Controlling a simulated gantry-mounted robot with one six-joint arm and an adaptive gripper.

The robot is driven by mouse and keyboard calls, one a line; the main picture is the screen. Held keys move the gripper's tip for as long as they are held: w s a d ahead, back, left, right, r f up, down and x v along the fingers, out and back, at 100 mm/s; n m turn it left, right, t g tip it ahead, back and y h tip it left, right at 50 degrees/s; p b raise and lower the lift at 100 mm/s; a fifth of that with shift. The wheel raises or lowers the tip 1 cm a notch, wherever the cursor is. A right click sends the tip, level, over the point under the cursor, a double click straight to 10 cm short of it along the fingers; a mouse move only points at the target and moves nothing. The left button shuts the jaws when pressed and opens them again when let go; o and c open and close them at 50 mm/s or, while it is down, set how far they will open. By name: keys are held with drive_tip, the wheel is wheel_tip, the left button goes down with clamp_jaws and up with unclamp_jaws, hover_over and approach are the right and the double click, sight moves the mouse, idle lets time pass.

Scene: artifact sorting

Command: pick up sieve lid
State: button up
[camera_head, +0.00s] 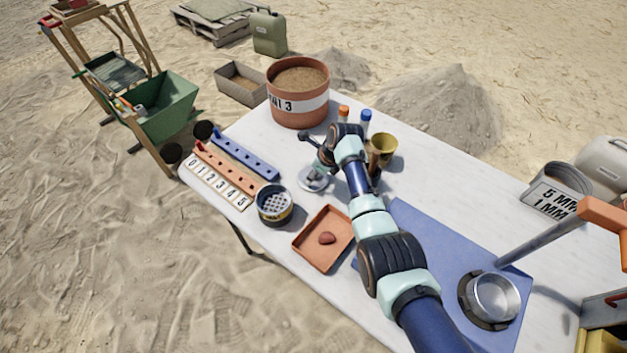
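A round, shiny metal disc, which looks like the sieve lid (309,184), lies on the white table left of the middle. My gripper (319,172) points down right over it, at or just above its middle. The fingers are small here and overlap the lid, so I cannot tell whether they touch it or are closed. The arm comes in from the lower right and hides part of the table behind it.
A dark round tin with a perforated top (274,206) and an orange tray (309,254) with a reddish lump stand in front. Behind are a terracotta bucket (298,112) and a brass cup (382,147). A metal pan (493,297) sits on the blue mat (450,247).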

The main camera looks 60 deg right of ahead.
clamp_jaws()
